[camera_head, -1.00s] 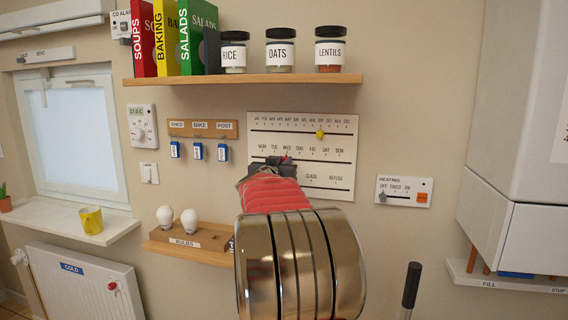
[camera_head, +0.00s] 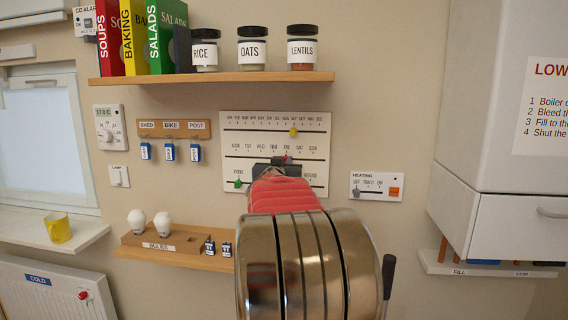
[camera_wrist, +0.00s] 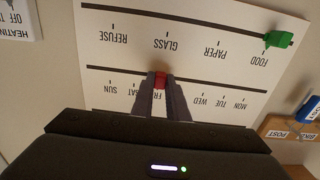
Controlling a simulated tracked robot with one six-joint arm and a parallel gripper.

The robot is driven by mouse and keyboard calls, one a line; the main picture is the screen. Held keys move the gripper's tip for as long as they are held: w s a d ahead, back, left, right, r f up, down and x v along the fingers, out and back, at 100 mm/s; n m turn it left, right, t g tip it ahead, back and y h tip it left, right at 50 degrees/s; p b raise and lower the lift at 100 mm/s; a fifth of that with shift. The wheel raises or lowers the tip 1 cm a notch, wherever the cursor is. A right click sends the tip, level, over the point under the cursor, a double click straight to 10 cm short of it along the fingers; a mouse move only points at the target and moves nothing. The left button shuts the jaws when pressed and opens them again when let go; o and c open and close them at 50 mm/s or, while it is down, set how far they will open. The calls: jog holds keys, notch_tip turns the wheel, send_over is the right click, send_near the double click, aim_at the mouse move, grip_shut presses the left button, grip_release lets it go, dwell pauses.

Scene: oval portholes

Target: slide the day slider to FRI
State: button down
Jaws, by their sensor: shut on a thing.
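The white calendar board (camera_head: 232,165) hangs on the wall with month, day and bin rows, each with a dark slot. The red day slider (camera_head: 287,158) sits on the middle slot beneath the FRI label. The wrist view shows the board (camera_wrist: 190,20) upside down, with the red slider (camera_wrist: 160,79) at the partly covered FRI label, between SAT and THU. My gripper (camera_head: 279,164) reaches up to the board from below. In the wrist view my gripper (camera_wrist: 160,84) is shut on the red slider, a finger on each side.
A yellow slider (camera_head: 293,132) is on the month row and a green slider (camera_head: 238,183) is at FOOD. The heating panel (camera_head: 377,186) is to the right. A key rack (camera_head: 174,129) is to the left and a shelf (camera_head: 210,80) above. A bulb tray (camera_head: 130,238) is lower left.

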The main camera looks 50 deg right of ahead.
jog(key=shift+s, duration=0.1)
jog(key=c, duration=1.7)
grip_release()
jog(key=v, duration=1.3)
jog(key=shift+s+a, duration=0.2)
jog(key=shift+a, duration=0.1)
